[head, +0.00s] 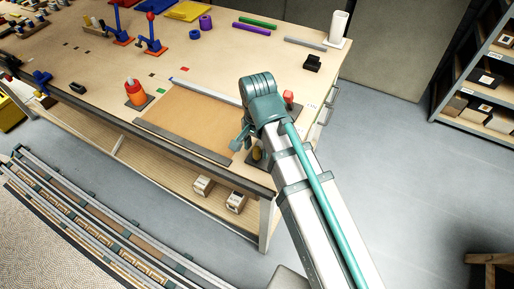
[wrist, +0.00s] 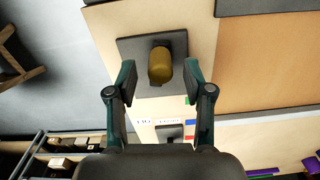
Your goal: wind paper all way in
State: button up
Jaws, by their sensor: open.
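A flat brown sheet (head: 190,115), which looks like the paper, lies on the workbench between a dark front bar (head: 180,141) and a pale rear bar. Part of it shows in the wrist view (wrist: 268,62). A mustard-yellow knob (wrist: 160,66) stands on a dark square plate (wrist: 130,47) beside the sheet's end; in the head view it (head: 258,153) is partly hidden by my arm. My gripper (wrist: 160,80) is open and empty. Its fingertips appear on either side of the knob, with gaps; I cannot tell their height relative to it. My arm hides the sheet's right end in the head view.
A small red object (head: 288,97) is right of my wrist. Small boxes (head: 203,186) sit on the lower shelf.

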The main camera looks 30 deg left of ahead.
jog(key=shift+f, duration=1.05)
grip_shut()
